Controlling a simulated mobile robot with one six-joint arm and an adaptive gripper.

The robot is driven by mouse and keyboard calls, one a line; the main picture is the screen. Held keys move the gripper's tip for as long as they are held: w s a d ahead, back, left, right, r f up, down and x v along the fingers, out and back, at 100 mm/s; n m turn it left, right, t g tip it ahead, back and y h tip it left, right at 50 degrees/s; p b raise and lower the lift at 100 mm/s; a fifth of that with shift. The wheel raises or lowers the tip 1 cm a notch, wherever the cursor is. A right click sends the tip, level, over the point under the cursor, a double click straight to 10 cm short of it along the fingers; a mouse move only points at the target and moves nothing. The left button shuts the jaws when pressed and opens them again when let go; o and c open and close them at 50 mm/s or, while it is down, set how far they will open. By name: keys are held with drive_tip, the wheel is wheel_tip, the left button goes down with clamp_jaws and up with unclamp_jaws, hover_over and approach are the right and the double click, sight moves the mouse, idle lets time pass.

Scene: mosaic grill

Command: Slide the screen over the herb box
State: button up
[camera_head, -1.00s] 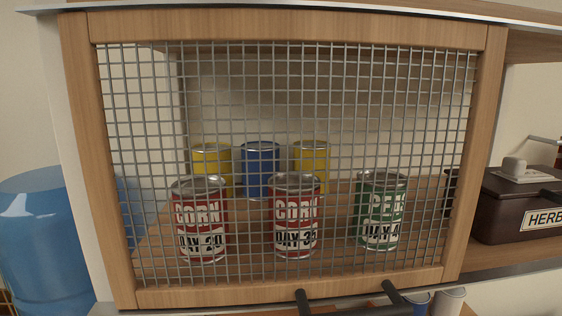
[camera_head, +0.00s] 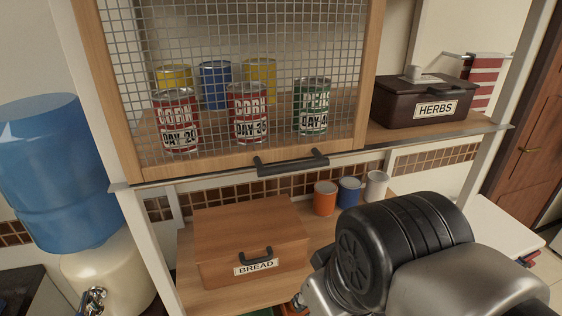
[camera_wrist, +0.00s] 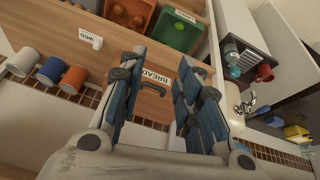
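The screen is a wire mesh in a wooden frame (camera_head: 238,166). It stands in front of the cans on the left part of the shelf in the head view. A dark bar handle (camera_head: 291,164) is on its lower rail. The herb box (camera_head: 425,102) is dark brown, labelled HERBS, right of the screen and uncovered by it. My gripper (camera_wrist: 160,64) is open and empty in the wrist view, its two blue-padded fingers apart, pointing toward the bread box. In the head view my arm is at lower right, below the screen, and hides most of the gripper.
A wooden bread box (camera_head: 250,240) sits on the lower shelf. Orange (camera_head: 325,199), blue (camera_head: 349,192) and white (camera_head: 376,186) cups stand beside it. A blue water bottle (camera_head: 45,170) is at left. A red-striped item (camera_head: 483,82) stands behind the herb box.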

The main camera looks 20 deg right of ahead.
drive_tip(key=w+r+n+g+p, duration=0.1)
drive_tip(key=w+r+n+p, duration=0.4)
drive_tip(key=r, duration=0.6)
drive_tip(key=r+n+p, duration=0.4)
drive_tip(key=r+p, duration=0.3)
drive_tip(key=r, duration=0.4)
drive_tip(key=n+g+p, duration=0.1)
drive_tip(key=n+p, duration=0.6)
drive_tip(key=p, duration=0.1)
approach(295, 164)
drive_tip(key=b+x, duration=0.1)
drive_tip(key=x, duration=0.7)
drive_tip(key=shift+b, duration=0.35)
drive_tip(key=shift+c, duration=0.3)
clamp_jaws()
